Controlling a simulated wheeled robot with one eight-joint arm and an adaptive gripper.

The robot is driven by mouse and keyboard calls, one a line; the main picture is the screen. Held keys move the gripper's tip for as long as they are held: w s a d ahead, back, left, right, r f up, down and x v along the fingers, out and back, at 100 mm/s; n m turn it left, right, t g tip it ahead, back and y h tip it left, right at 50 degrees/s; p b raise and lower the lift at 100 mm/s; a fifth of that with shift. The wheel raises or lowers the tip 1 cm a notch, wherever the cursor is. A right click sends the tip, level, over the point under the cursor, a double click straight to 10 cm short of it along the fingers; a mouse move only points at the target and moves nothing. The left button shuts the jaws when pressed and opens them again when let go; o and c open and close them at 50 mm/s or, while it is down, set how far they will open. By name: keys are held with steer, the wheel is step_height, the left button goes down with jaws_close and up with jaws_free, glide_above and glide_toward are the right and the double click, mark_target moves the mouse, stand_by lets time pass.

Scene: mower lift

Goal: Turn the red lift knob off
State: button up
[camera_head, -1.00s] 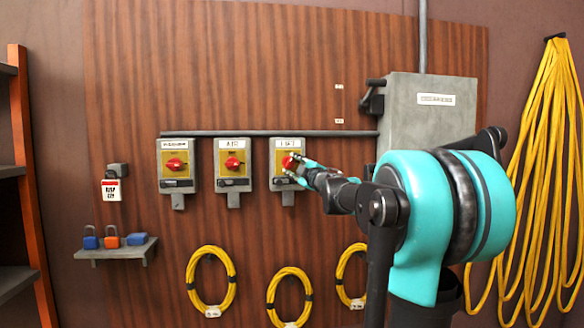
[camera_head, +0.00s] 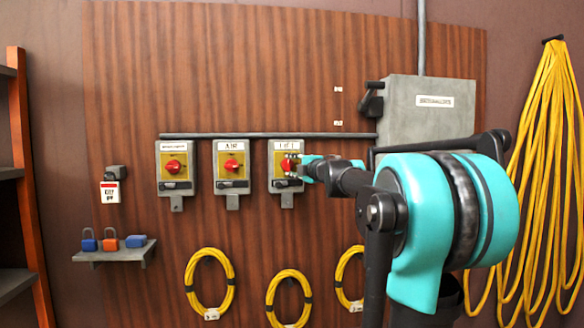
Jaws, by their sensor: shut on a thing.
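The red lift knob (camera_head: 286,165) sits on the yellow face of the rightmost of three grey switch boxes, under a label reading LIFT. My gripper (camera_head: 294,164) reaches it from the right, and its fingers are shut on the knob. The fingers cover the right part of the knob, so its exact angle is hard to tell. The lift switch box (camera_head: 285,193) is fixed to the wood panel.
Two like boxes with red knobs stand left: the AIR box (camera_head: 231,166) and another (camera_head: 173,167). A grey cabinet (camera_head: 435,125) is at right. Yellow coils (camera_head: 210,283) hang below. A shelf (camera_head: 118,254) holds padlocks, under a hanging tag (camera_head: 110,192).

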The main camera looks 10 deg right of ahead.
steer(key=o, duration=1.1)
steer(key=shift+s, duration=0.1)
steer(key=v, duration=1.2)
steer(key=shift+a, duration=0.1)
